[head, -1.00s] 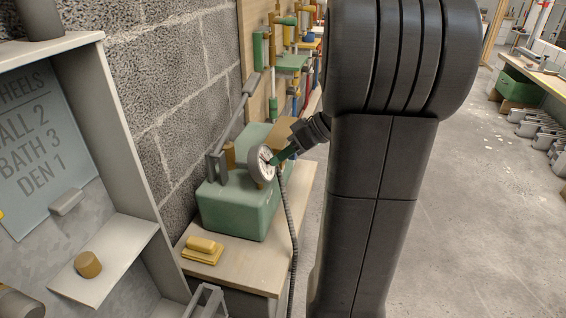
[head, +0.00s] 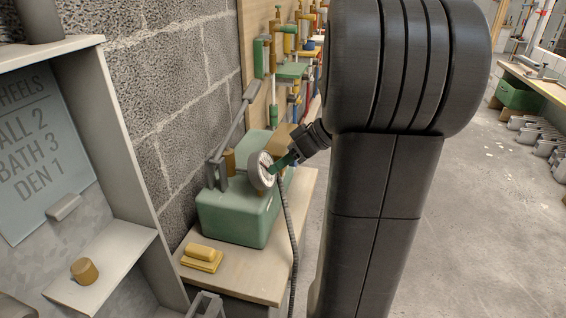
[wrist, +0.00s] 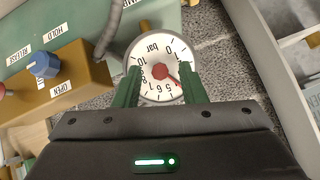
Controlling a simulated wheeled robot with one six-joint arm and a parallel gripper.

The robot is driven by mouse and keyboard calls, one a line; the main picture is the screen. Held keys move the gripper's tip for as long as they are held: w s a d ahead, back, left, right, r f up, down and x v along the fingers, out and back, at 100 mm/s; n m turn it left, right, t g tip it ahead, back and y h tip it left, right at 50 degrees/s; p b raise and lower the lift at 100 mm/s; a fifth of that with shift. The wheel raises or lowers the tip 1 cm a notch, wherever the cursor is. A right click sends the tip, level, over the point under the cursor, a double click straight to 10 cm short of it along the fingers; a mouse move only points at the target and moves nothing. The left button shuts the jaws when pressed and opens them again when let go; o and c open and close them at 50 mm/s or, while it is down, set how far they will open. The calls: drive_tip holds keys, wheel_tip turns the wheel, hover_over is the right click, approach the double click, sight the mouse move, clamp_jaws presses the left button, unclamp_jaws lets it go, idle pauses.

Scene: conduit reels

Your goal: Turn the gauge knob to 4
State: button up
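The round white gauge (wrist: 150,50) has black numbers, "bar" lettering and a dark rim, and fills the middle of the wrist view. At its centre is a red knob (wrist: 160,72) with a red pointer toward the lower right, near the 5; the exact reading is hard to tell. In the head view the gauge (head: 262,170) sits on the front of a green pump box (head: 235,212). My gripper (wrist: 160,76) is at the gauge face. Its green fingers stand apart over the dial's left and right edges, with visible gaps to the red knob.
A dark hose (head: 291,240) hangs by the bench (head: 255,275). A shelf (head: 110,262) stands left.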

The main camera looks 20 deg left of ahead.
drive_tip(key=shift+r, duration=0.1)
drive_tip(key=p+v, duration=0.5)
drive_tip(key=v, duration=0.8)
drive_tip(key=shift+d+r, duration=0.15)
drive_tip(key=shift+d, duration=0.15)
drive_tip(key=b+x, duration=0.5)
drive_tip(key=x, duration=0.8)
drive_tip(key=shift+a+f, duration=0.25)
drive_tip(key=shift+a, duration=0.1)
